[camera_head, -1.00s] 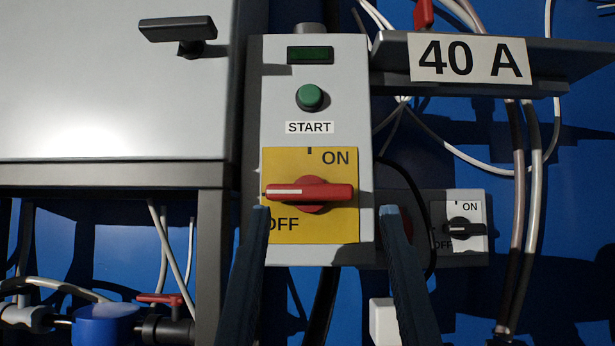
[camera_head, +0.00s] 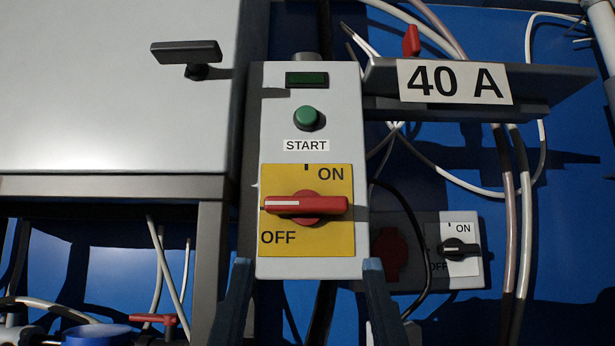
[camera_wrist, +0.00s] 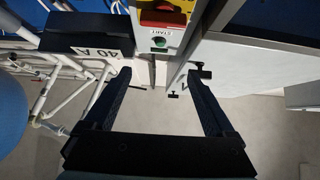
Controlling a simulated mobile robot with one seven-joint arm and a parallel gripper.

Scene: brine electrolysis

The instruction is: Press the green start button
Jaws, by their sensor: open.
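The green start button (camera_head: 308,117) sits on the upper part of a light grey control box (camera_head: 355,130), above a START label (camera_head: 306,146). The button also shows upside down in the wrist view (camera_wrist: 160,42). Below it, a red rotary handle (camera_head: 306,205) lies horizontal on a yellow ON/OFF plate (camera_head: 335,240), its white stripe pointing left. My gripper (camera_head: 308,266) is open and empty. In the head view its dark fingertips appear at the box's bottom edge, well below the button. In the wrist view (camera_wrist: 159,74) the button appears beyond and between the fingertips. No contact shows.
A grey cabinet (camera_head: 110,110) with a black handle (camera_head: 186,52) stands left. A dark shelf with a 40 A sign (camera_head: 455,82) juts out right of the box. A smaller black ON/OFF switch (camera_head: 457,248) and several cables (camera_head: 508,200) are at the right.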

